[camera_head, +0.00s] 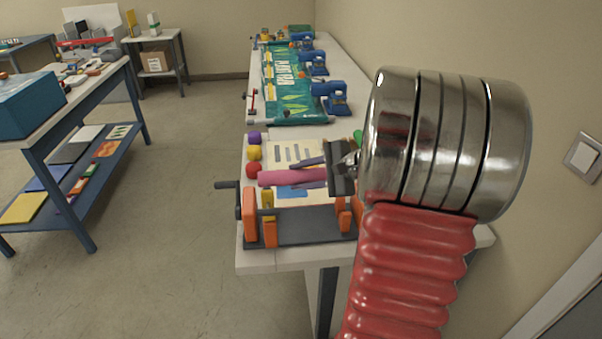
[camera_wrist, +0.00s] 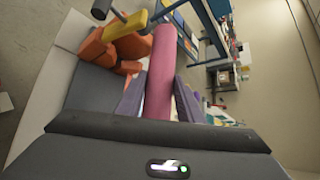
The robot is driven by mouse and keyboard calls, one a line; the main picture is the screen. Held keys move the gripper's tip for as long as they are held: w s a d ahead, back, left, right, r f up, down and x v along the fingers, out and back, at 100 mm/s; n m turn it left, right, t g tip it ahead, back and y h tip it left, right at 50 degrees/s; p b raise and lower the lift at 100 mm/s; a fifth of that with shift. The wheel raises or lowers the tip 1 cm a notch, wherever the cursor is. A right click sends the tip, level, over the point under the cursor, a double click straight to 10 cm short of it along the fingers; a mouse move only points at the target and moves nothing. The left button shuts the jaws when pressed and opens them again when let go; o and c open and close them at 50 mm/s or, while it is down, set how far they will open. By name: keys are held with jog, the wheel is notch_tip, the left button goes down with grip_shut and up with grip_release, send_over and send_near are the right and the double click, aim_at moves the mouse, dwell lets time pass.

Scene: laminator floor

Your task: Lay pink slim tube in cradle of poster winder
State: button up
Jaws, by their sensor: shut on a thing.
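In the wrist view the pink tube (camera_wrist: 161,75) runs away between the two purple-grey fingers (camera_wrist: 160,98). The poster winder (camera_head: 300,227) stands on the near end of the long table, with a dark base, orange cradle posts, a yellow part and a crank at its left. In the wrist view its orange posts (camera_wrist: 107,52) lie left of the tube. The tube's right end is hidden behind my gripper.
Red, yellow and purple balls (camera_head: 254,153) line the table's left edge behind the winder. A printed sheet (camera_head: 292,152) lies behind the tube. A green banner (camera_head: 288,85) and blue devices (camera_head: 330,97) stand farther back. A blue-framed bench (camera_head: 75,150) is at left, with open floor between.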

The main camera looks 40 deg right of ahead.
jog(key=shift+f, duration=5.55)
jog(key=o, duration=1.1)
jog(key=shift+o, duration=0.2)
jog(key=v, duration=1.3)
jog(key=shift+s, duration=0.4)
jog(key=shift+d+r, duration=0.15)
